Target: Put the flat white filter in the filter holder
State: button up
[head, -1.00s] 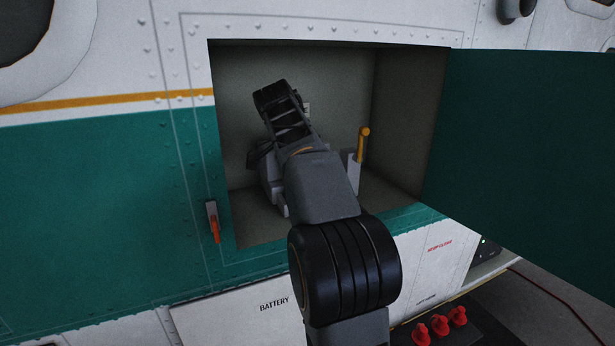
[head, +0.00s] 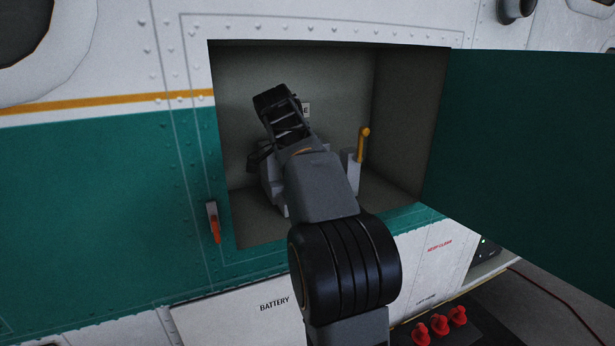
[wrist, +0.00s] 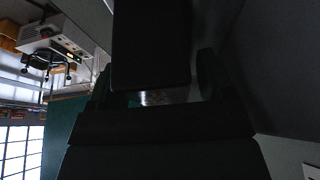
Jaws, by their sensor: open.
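My arm reaches into an open square compartment (head: 400,130) in the aircraft's side. My gripper (head: 262,156) is dark and partly hidden behind my wrist. It is inside the compartment, open, beside a grey block-like fixture (head: 275,190) on the compartment floor. My arm covers much of this fixture, and I cannot tell if it is the filter holder. In the wrist view, large dark parts of my gripper fill the middle. I cannot make out the flat white filter in either view.
A yellow-topped lever (head: 363,145) stands right of my arm inside the compartment. The green door (head: 525,150) stands open at the right. An orange-red latch (head: 214,222) is on the left frame. Red knobs (head: 439,325) are below. Back-wall label (head: 306,110) shows partly.

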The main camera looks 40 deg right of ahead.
jog(key=shift+p+v, duration=0.8)
jog(key=shift+v, duration=3.15)
jog(key=shift+d, duration=0.1)
jog(key=shift+s, duration=0.15)
